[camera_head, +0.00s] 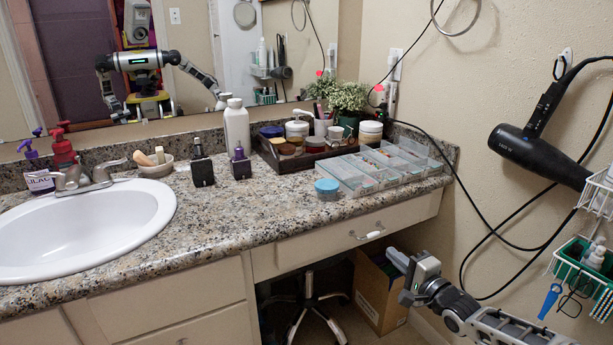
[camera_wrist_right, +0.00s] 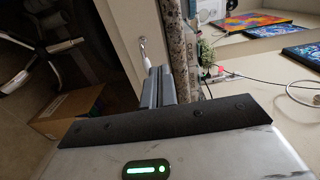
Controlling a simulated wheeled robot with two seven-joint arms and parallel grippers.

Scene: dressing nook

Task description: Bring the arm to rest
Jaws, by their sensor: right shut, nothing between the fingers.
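My right gripper (camera_head: 398,265) is in front of the vanity, at the lower right of the head view, below and to the right of the drawer handle (camera_head: 372,234). Its fingers (camera_wrist_right: 158,88) are shut and empty in the right wrist view. The handle also shows there (camera_wrist_right: 145,50), just beyond the fingertips; the fingers look apart from it. My right arm (camera_head: 490,322) reaches in from the lower right corner. My left gripper is not directly in view; my reflection (camera_head: 142,62) shows small in the mirror.
The granite counter (camera_head: 260,215) carries a sink (camera_head: 85,225), bottles, a tray of jars and a clear organizer (camera_head: 380,168). A cardboard box (camera_head: 380,295) and a chair base (camera_head: 308,305) stand below. A hair dryer (camera_head: 540,150) and wire rack (camera_head: 595,255) hang at right.

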